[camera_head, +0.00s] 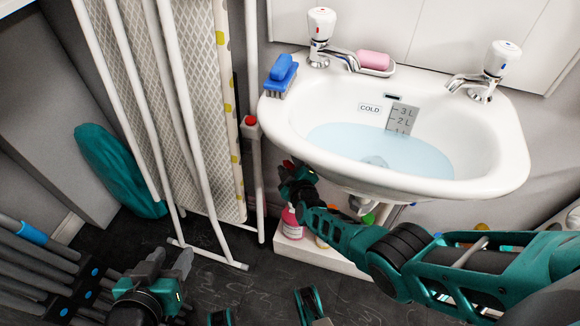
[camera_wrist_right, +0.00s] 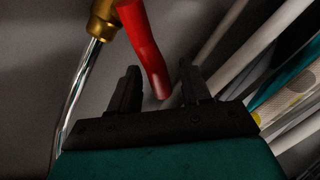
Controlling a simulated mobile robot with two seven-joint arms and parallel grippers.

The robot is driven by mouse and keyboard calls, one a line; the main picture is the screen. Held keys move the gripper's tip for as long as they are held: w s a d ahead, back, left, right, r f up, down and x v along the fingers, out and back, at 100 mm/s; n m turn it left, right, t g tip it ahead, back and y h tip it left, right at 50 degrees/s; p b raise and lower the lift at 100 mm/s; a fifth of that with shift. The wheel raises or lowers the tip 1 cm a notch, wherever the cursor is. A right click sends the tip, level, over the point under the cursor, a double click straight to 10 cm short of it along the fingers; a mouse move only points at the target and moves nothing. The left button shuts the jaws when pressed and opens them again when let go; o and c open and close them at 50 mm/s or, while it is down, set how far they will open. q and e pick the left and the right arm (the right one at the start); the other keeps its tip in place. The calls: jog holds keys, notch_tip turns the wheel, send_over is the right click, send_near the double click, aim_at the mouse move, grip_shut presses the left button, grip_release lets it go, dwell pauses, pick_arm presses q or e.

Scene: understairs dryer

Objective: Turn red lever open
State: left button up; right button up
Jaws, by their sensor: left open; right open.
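The red lever (camera_wrist_right: 145,45) shows in the right wrist view, joined at its top to a brass valve body (camera_wrist_right: 102,18) on a chrome pipe (camera_wrist_right: 76,92). Its free end hangs down between the two fingers of my right gripper (camera_wrist_right: 159,68), which are open with a gap on both sides of it. I cannot tell its exact depth between the fingers. In the head view my right gripper (camera_head: 290,172) is below the left edge of the sink, and the lever is mostly hidden there. My left gripper (camera_head: 171,260) is open and empty above the dark floor.
The sink (camera_head: 480,186) stands just above my right arm. A folded ironing board (camera_head: 185,110) with white legs is left of my right gripper. Bottles, including a pink one (camera_head: 291,224), stand under the sink on a white ledge (camera_head: 318,258).

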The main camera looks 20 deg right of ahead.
jog(key=c, duration=0.6)
pick_arm(q)
jog(key=shift+a+f, duration=0.1)
jog(key=shift+f, duration=0.1)
pick_arm(e)
grip_shut()
